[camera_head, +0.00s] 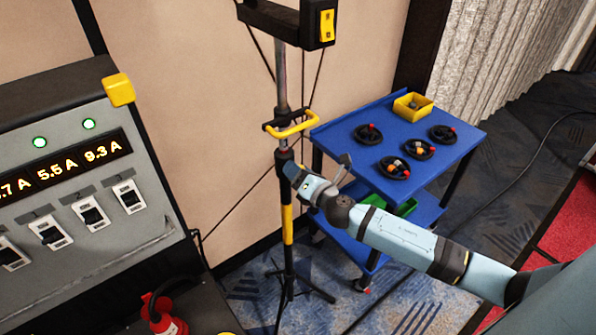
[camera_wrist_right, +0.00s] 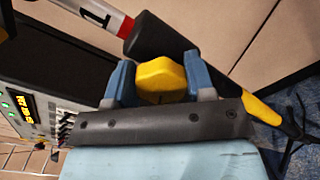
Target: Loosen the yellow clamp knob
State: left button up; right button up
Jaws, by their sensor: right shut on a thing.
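The yellow clamp knob (camera_wrist_right: 162,78) shows in the right wrist view, on the black collar (camera_wrist_right: 160,38) of the stand's pole. My right gripper (camera_wrist_right: 160,82) has its two blue fingers on either side of the knob and is shut on it. In the head view my right gripper (camera_head: 290,172) reaches the stand's pole (camera_head: 282,92) from the right, and the knob is hidden there behind the gripper. My left gripper is not in view.
A blue cart (camera_head: 328,130) with coiled black cables and a yellow bin (camera_head: 412,106) stands right of the pole. A yellow handle (camera_head: 292,128) sits just above my gripper.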

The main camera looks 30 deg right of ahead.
jog(key=o, duration=0.9)
jog(key=s+b, duration=0.1)
jog(key=s, duration=0.3)
jog(key=s+d, duration=0.1)
jog(key=s, duration=0.4)
jog(key=s+d+b, duration=0.1)
jog(key=s, duration=0.3)
jog(key=shift+s+b, duration=0.35)
